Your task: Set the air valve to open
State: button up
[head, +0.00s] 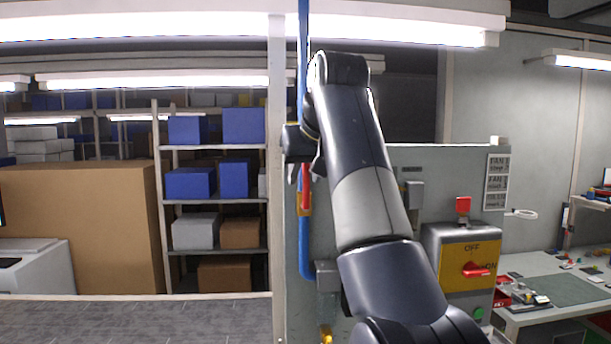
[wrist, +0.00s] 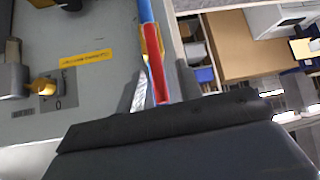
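The air valve has a red lever (head: 306,187) on a blue pipe (head: 304,245), with an orange-yellow body (head: 304,209) behind it. The lever points up, in line with the pipe. In the wrist view the red lever (wrist: 157,76) runs along the blue pipe (wrist: 147,12), beside the yellow body (wrist: 151,42). The dark gripper housing hides the lower wrist view.
A grey panel (head: 410,160) stands behind the pipe. A yellow switch box (head: 462,252) with a red knob is to the right. A workbench (head: 560,290) with small parts is farther right. Shelves with blue boxes (head: 190,183) are at the left.

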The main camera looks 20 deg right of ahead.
jog(key=s+r+b, duration=0.3)
jog(key=s, duration=1.2)
jog(key=shift+b, duration=0.3)
jog(key=shift+a, duration=0.1)
jog(key=shift+w, duration=0.1)
jog(key=w+p, duration=0.1)
jog(key=w, duration=0.3)
jog(key=w+f+p, duration=0.1)
jog(key=w, duration=0.4)
jog(key=w+p, duration=0.1)
jog(key=w, duration=0.3)
jog(key=shift+w+f+p, duration=0.2)
jog(key=shift+f+p, duration=0.05)
jog(key=shift+p, duration=0.05)
jog(key=shift+x, duration=1.4)
